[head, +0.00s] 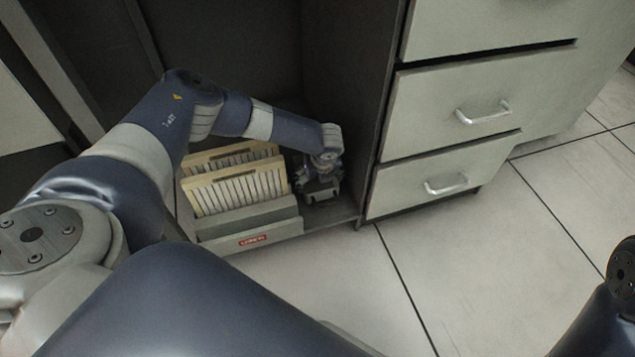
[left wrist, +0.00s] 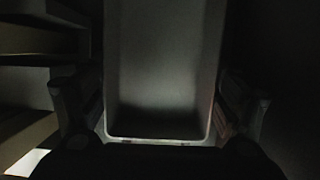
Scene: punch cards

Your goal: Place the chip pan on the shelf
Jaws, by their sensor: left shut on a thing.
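The chip pan (left wrist: 165,60) is a grey, shallow, open tray with a pale near rim, seen between the two fingers in the left wrist view. My left gripper (head: 322,186) is low inside the dark cabinet compartment, right of a grey card box. It is shut on the pan, with a finger at each side of it (left wrist: 155,105). In the head view the gripper and wrist hide most or all of the pan. I cannot tell whether the pan touches the cabinet's bottom shelf (head: 338,216). My right gripper is out of view.
The grey box (head: 250,222) with a red label holds pale punch-card trays (head: 238,190), close left of my gripper. The cabinet's side wall (head: 368,120) stands close on the right. Drawers with silver handles (head: 447,185) lie beyond it. The tiled floor (head: 400,270) in front is clear.

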